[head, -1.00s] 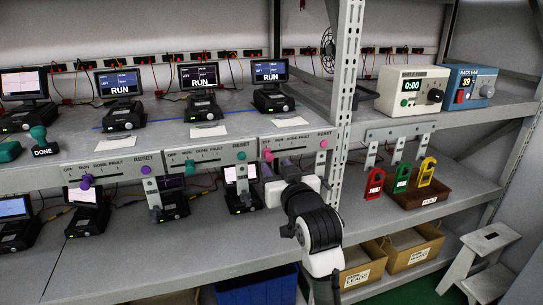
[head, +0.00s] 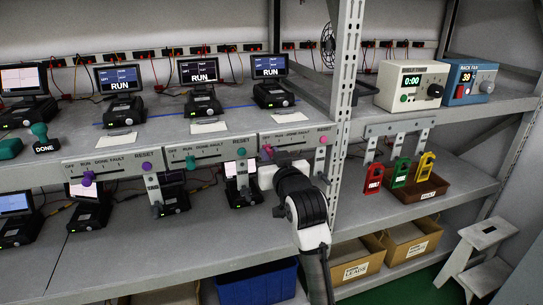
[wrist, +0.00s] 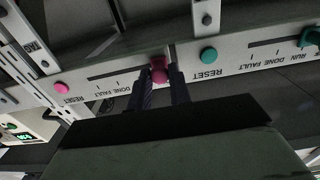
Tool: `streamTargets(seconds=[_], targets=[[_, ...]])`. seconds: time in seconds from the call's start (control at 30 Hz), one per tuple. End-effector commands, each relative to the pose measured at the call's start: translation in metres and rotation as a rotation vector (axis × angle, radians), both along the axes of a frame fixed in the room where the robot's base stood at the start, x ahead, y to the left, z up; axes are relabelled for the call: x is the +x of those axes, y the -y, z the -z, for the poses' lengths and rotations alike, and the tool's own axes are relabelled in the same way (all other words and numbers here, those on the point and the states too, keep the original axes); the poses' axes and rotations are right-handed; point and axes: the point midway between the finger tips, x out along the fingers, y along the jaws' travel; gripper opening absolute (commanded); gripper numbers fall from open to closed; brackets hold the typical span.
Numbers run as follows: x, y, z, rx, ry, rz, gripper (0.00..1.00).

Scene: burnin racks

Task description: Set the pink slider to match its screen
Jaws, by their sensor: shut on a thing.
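The pink slider (head: 267,150) is a small knob on the grey panel (head: 312,137) at the right of the shelf edge. It also shows in the wrist view (wrist: 159,70), near the OFF/RUN end of its slot; my gripper hides the label beside it, so I cannot tell the exact mark. My gripper (head: 278,158) is at the panel, its dark fingers on both sides of the knob and shut on it, as in the wrist view (wrist: 160,84). The screen (head: 269,67) above this panel reads RUN.
A teal slider (head: 190,161) and a purple slider (head: 88,178) sit on panels to the left. A pink RESET button (head: 323,140) is right of the slot. A metal post (head: 346,110) stands close right.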

Motion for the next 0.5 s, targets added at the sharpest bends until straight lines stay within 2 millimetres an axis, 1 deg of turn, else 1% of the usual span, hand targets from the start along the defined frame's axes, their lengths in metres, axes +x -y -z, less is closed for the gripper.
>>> streamTargets(seconds=[0.17, 0.27, 0.5], targets=[[0.000, 0.000, 0.000, 0.000, 0.000, -0.001, 0.00], [0.001, 0.004, 0.001, 0.000, -0.001, 0.000, 0.00], [0.011, 0.033, 0.001, 0.000, 0.000, 0.001, 0.00]])
